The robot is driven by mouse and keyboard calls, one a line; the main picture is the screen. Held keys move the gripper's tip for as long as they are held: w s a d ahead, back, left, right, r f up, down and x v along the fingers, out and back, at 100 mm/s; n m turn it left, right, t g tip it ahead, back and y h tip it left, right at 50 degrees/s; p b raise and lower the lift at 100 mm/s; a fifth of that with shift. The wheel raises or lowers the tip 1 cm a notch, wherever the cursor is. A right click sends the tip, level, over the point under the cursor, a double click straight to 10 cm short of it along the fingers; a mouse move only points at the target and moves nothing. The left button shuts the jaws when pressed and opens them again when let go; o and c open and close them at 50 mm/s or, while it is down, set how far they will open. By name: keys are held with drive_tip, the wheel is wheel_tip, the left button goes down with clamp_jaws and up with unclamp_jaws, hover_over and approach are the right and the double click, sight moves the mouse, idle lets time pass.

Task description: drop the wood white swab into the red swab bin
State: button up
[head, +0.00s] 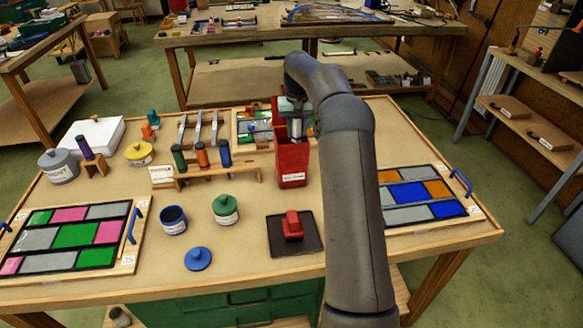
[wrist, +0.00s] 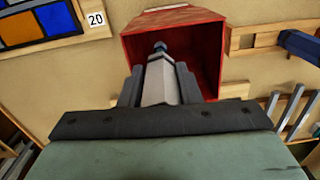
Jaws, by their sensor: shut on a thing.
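The red swab bin (head: 292,168) stands upright near the middle of the bench, with a pale label on its front. In the wrist view its open mouth (wrist: 205,55) lies beyond my fingertips. My gripper (head: 296,125) points down at the bin's mouth, and in the wrist view (wrist: 158,80) its fingers are shut on a pale, narrow thing. This is taken to be the white swab (wrist: 160,85); it has a small dark blue-grey end and lines up with the bin's opening. Whether its tip is inside the bin, I cannot tell.
A wooden rack (head: 205,172) with several coloured handles stands left of the bin. A green-lidded jar (head: 225,210), a blue jar (head: 173,220) and a red block on a dark pad (head: 293,228) are in front. Glass panels (head: 75,240) lie at both sides.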

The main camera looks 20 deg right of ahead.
drive_tip(key=shift+f, duration=0.4)
drive_tip(key=o, duration=1.1)
drive_tip(key=shift+a, duration=0.1)
